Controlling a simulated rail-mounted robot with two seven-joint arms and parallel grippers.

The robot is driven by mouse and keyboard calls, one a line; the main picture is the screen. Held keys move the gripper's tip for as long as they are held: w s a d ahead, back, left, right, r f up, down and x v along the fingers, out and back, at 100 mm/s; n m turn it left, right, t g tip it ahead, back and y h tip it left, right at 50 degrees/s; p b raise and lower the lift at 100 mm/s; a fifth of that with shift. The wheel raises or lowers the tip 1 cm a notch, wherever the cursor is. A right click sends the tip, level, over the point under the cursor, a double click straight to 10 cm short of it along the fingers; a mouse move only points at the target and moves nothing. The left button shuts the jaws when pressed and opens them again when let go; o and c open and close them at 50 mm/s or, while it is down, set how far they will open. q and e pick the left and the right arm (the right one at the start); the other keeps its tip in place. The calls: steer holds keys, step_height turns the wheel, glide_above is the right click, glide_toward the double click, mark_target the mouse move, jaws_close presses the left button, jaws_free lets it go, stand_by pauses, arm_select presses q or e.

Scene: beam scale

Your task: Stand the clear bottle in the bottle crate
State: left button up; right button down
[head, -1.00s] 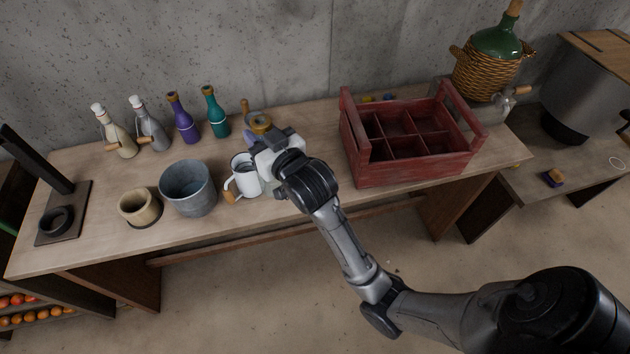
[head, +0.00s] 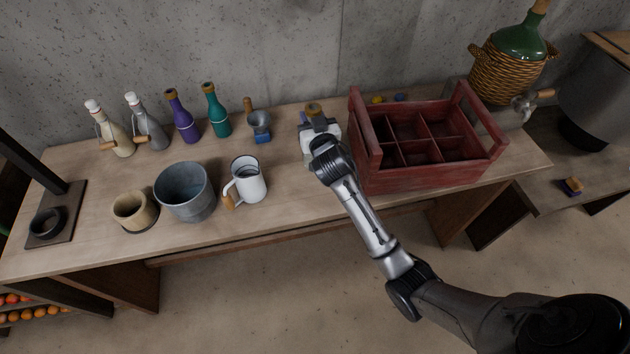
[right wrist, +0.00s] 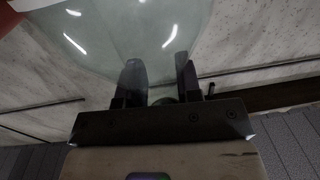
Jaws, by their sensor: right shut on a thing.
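My right gripper (head: 318,127) is just left of the red wooden bottle crate (head: 430,177), above the table. It is shut on the clear bottle (right wrist: 120,35), whose pale see-through body fills the upper part of the right wrist view, beyond the fingers (right wrist: 158,72). In the head view only the bottle's brownish top (head: 313,107) shows clearly; my gripper hides most of its body. I cannot tell how far its base is from the table. The crate is divided into several compartments, and those I can see into look empty. My left gripper is not in view.
A white mug (head: 249,184), a grey bucket (head: 186,193) and a scoop-like tool (head: 259,126) stand left of my gripper. Several bottles, including a teal one (head: 217,118), line the back left. A wicker-wrapped green demijohn (head: 504,72) is behind the crate's right end.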

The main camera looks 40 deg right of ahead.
steer(key=shift+r, duration=0.1)
steer(key=shift+f, duration=4.85)
steer(key=c, duration=0.8)
jaws_free()
steer(key=shift+f, duration=0.1)
steer(key=shift+f, duration=0.25)
steer(key=shift+f+b+v, duration=0.1)
steer(key=shift+b+v, duration=0.6)
steer(key=shift+v, duration=2.75)
steer(key=shift+f+b+v, duration=0.15)
steer(key=shift+b+v, duration=0.5)
steer(key=shift+v, duration=2.8)
